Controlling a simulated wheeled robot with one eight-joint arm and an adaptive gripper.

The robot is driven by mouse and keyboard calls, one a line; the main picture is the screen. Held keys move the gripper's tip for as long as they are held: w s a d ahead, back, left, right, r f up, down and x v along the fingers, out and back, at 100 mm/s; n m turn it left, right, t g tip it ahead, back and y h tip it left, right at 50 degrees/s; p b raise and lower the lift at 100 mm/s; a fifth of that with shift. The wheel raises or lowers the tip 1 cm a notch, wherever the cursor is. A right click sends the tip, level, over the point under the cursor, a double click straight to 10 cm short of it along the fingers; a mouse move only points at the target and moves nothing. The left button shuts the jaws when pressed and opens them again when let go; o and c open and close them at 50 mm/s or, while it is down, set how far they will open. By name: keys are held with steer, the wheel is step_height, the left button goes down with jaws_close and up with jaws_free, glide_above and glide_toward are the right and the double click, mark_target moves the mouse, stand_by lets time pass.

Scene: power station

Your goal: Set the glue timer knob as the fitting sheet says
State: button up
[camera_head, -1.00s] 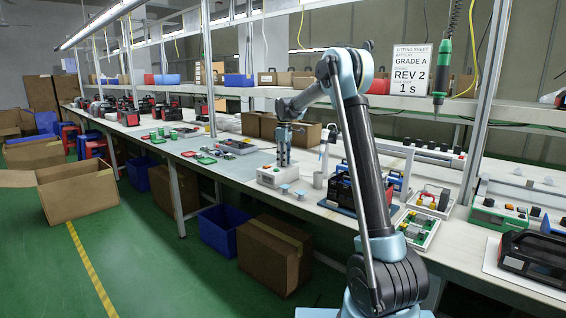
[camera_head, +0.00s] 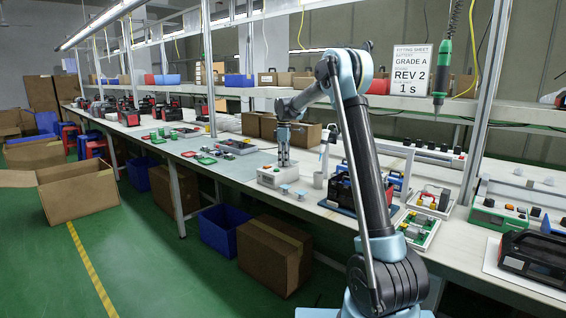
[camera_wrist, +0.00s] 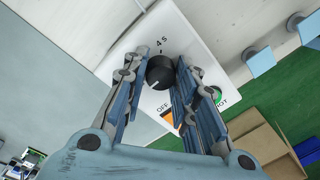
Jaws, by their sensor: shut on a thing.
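The fitting sheet (camera_head: 410,77) hangs above the bench and reads battery GRADE A, REV 2, and 1 s on its lowest line. The glue timer, a white box (camera_head: 270,178), stands on the bench below my gripper (camera_head: 284,160). In the wrist view, its black knob (camera_wrist: 160,71) sits between my two fingers, which are shut on it. A short white mark on the knob points to the lower left in that view, near the OFF side. The label 4 s is above the knob and OFF below it. Fingers hide the other dial labels.
A green button (camera_wrist: 216,95) and an orange patch (camera_wrist: 166,116) are on the timer's face, close to my fingers. A grey cup (camera_head: 318,180) and a dark battery-like unit (camera_head: 341,193) stand to the right. Two small pale blue pieces (camera_head: 284,188) lie near the bench edge.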

steer(key=o, duration=1.1)
steer(key=shift+w+d, duration=0.25)
steer(key=shift+s+a, duration=0.1)
steer(key=r, duration=1.1)
steer(key=shift+w+r, duration=0.4)
steer(key=shift+s, duration=0.1)
